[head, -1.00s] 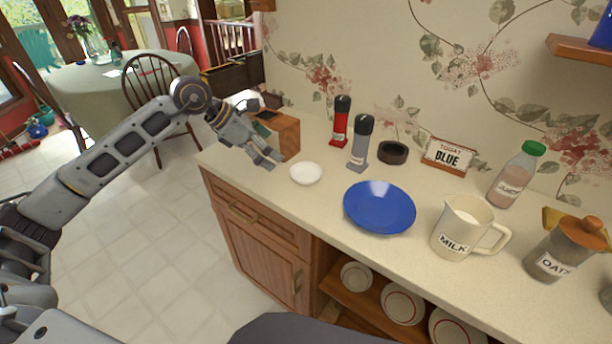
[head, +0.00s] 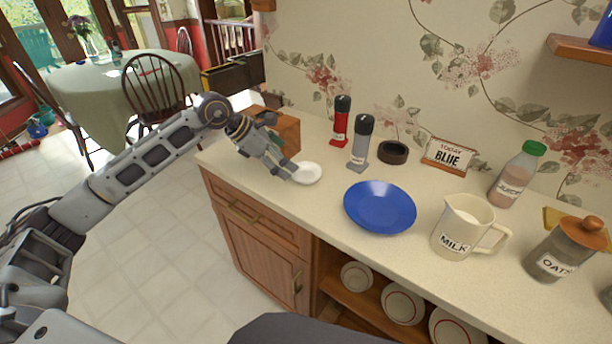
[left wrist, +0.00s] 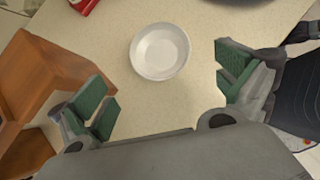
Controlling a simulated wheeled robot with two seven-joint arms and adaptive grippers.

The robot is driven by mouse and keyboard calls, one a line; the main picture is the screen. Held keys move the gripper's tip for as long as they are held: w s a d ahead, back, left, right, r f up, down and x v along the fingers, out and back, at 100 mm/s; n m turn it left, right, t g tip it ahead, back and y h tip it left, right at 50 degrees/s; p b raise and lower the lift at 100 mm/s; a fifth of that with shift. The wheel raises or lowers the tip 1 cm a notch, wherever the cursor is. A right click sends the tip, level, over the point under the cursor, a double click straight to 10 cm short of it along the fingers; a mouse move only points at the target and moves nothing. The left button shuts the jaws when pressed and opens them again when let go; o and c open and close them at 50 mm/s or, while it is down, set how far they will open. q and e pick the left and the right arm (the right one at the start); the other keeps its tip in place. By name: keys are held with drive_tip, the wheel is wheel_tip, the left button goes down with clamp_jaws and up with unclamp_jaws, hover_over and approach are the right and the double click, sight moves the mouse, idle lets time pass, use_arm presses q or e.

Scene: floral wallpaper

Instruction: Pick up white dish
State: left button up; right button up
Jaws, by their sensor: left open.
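The white dish (head: 308,173) is small, round and shallow and sits on the countertop, left of the blue plate. My left gripper (head: 290,172) reaches in from the left, and its fingertips overlap the dish's left edge in the head view. In the left wrist view the dish (left wrist: 160,51) lies beyond the fingertips, roughly centred between them. There the left gripper (left wrist: 168,88) is open and empty, with green pads on its fingers. The gripper seems not to touch the dish. My right gripper is not in view.
A wooden box (head: 278,129) stands close behind my left gripper. Red (head: 341,121) and grey (head: 361,142) dispensers stand behind the dish. A blue plate (head: 379,206), a milk pitcher (head: 465,227) and jars are to the right. The counter's front edge is close.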

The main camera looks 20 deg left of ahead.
sight(310, 176)
use_arm(q)
drive_tip(key=x, duration=0.2)
drive_tip(key=shift+w+d+f, duration=0.15)
drive_tip(key=shift+d+f, duration=0.05)
drive_tip(key=shift+f, duration=0.05)
drive_tip(key=shift+w+d+f, duration=0.1)
drive_tip(key=shift+d+f, duration=0.05)
drive_tip(key=shift+f, duration=0.05)
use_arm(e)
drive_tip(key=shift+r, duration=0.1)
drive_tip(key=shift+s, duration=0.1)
use_arm(q)
drive_tip(key=shift+d+f, duration=0.1)
drive_tip(key=shift+x, duration=1.9)
drive_tip(key=shift+w+d+f, duration=0.25)
drive_tip(key=shift+w+d, duration=0.05)
drive_tip(key=shift+w, duration=0.05)
drive_tip(key=shift+f, duration=0.1)
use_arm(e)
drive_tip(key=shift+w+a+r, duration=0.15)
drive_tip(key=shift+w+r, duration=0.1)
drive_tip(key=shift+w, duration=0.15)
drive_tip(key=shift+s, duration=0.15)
